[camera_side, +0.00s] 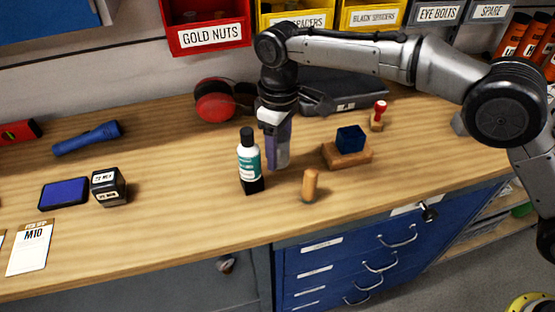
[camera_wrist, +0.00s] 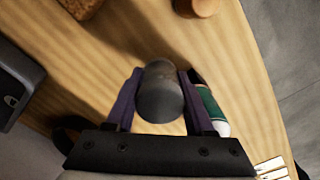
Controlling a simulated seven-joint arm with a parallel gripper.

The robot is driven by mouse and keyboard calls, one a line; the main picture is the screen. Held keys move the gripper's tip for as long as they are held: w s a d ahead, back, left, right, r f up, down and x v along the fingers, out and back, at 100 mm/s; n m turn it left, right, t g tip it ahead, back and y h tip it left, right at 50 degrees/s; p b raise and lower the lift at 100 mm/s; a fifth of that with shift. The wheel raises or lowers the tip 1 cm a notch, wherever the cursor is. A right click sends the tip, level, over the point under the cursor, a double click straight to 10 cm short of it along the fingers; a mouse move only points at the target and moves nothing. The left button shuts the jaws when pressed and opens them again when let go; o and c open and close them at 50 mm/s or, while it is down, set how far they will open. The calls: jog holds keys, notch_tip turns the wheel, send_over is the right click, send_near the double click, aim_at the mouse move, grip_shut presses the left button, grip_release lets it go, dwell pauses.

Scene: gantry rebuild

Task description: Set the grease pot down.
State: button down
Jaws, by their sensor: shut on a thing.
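My gripper (camera_side: 279,158) points down over the bench, just behind the black-and-white bottle with a green label. In the wrist view its purple fingers (camera_wrist: 158,78) are shut on a dark grey, rounded thing, which I take to be the grease pot (camera_wrist: 160,98). In the side view the fingers and the bottle mostly hide the pot. Its lower end is close to the wooden bench top (camera_side: 200,215); I cannot tell whether it touches.
The bottle (camera_side: 250,165) stands close in front of my gripper. A wooden peg (camera_side: 310,186) and a wooden block (camera_side: 347,155) with a blue cube (camera_side: 351,139) are to the right. Red earmuffs (camera_side: 215,101) and a grey case (camera_side: 345,88) lie behind.

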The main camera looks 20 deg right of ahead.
jog(key=shift+w+a+f, duration=0.1)
jog(key=shift+a+f, duration=0.05)
jog(key=shift+f, duration=1.55)
jog(key=shift+f, duration=0.2)
jog(key=c, duration=0.5)
grip_release()
jog(key=shift+c, duration=0.2)
jog(key=shift+r, duration=0.1)
notch_tip(320, 180, up, 12)
jog(key=shift+r, duration=0.1)
